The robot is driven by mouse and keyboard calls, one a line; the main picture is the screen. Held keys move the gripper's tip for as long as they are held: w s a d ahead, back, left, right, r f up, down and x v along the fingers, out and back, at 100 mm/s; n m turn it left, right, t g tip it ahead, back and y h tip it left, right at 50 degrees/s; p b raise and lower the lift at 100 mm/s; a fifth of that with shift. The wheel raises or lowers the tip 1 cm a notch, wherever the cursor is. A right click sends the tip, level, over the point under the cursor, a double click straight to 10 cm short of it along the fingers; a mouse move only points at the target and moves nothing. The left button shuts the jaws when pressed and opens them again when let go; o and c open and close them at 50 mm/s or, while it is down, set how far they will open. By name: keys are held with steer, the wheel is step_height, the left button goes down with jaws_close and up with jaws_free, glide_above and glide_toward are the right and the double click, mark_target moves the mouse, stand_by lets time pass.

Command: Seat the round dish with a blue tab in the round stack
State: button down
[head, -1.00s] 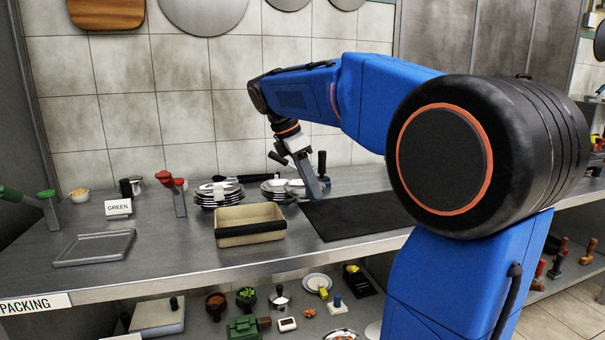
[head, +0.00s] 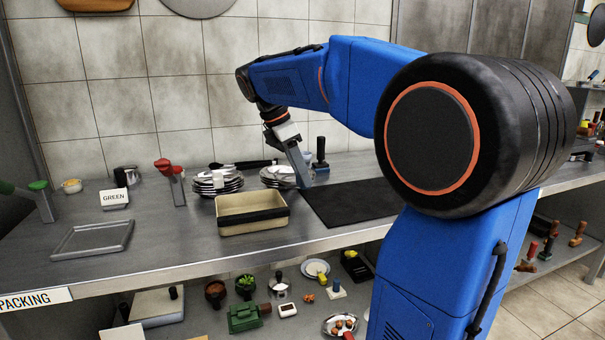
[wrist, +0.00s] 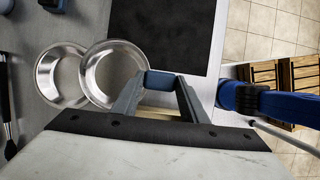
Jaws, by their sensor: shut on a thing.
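My gripper (wrist: 160,88) is shut on the blue tab (wrist: 160,80) at the right side of a round, shiny metal dish (wrist: 112,75). The dish's left rim overlaps a second round metal dish (wrist: 60,78) beside it in the wrist view. I cannot tell the height gap between them. In the head view my gripper (head: 304,184) points down at the right of a round stack of dishes (head: 274,178). The held dish is hard to separate from that stack there. Another stack of plates (head: 216,183) stands further left.
A dark mat (head: 355,203) lies right of my gripper, with a black-handled tool (head: 320,155) behind it. A beige bin (head: 252,221) stands in front of the stacks.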

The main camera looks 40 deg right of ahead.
mark_target(287, 172)
steer(key=shift+w+d, duration=0.25)
steer(key=shift+w, duration=1.5)
steer(key=shift+w+d, duration=0.2)
steer(key=shift+w, duration=1.55)
steer(key=shift+w+d, duration=0.25)
steer(key=shift+w, duration=1.5)
steer(key=shift+f, duration=0.9)
steer(key=c, duration=1.3)
jaws_free()
steer(key=shift+s+a, duration=0.1)
steer(key=shift+s, duration=0.05)
steer(key=shift+w+v, duration=0.2)
steer(key=shift+v, duration=0.7)
steer(key=shift+w+v, duration=0.15)
steer(key=shift+v, duration=0.75)
steer(key=shift+w+v, duration=0.2)
steer(key=shift+v, duration=0.7)
